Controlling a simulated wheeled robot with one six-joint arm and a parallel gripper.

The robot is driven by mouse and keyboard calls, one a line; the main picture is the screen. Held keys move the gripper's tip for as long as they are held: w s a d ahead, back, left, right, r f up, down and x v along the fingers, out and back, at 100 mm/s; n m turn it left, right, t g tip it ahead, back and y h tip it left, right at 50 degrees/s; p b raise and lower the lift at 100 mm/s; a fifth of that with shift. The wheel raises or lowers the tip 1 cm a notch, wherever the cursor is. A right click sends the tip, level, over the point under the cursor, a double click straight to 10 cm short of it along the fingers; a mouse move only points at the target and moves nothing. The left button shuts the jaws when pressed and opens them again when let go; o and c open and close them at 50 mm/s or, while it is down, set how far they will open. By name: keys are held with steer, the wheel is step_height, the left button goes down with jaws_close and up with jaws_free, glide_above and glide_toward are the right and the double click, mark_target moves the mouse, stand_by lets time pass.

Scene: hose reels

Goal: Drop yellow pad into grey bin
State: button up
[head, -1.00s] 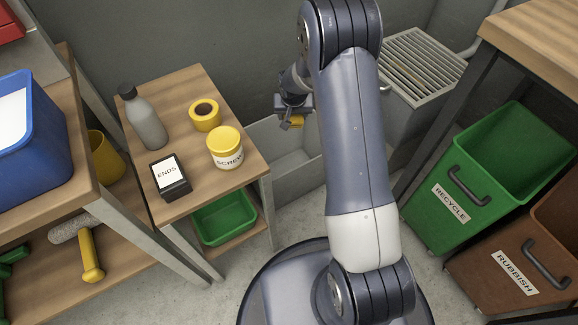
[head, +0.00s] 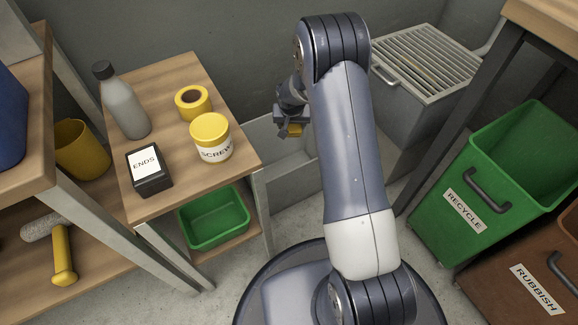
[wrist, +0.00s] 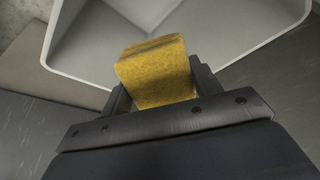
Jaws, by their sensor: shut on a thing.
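My gripper (head: 293,130) is shut on the yellow pad (head: 295,130), which shows clearly between the jaws in the wrist view (wrist: 157,75). The pad looks like a small rough yellow block. The grey bin (head: 284,190) stands on the floor between the small wooden table and the metal-grated unit. In the head view my gripper is over the bin's far part, and my arm hides the bin's right side. In the wrist view the bin's pale rim (wrist: 80,78) and inner walls show beyond the pad. How high the pad is above the bin is hard to tell.
The small table (head: 180,75) holds a grey bottle (head: 125,107), yellow tape (head: 193,103), a screw jar (head: 211,140) and an ends box (head: 149,172). A green tray (head: 215,220) sits below. Green recycle (head: 462,225) and brown rubbish (head: 530,265) bins stand right. The grated unit (head: 425,65) stands behind.

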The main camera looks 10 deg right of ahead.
steer(key=shift+f, duration=0.8)
steer(key=o, duration=1)
steer(key=shift+o, duration=0.2)
steer(key=shift+r, duration=0.1)
steer(key=p+v, duration=0.3)
steer(key=v, duration=0.7)
steer(key=shift+r+p, duration=0.25)
steer(key=shift+p, duration=0.1)
steer(key=shift+s, duration=0.1)
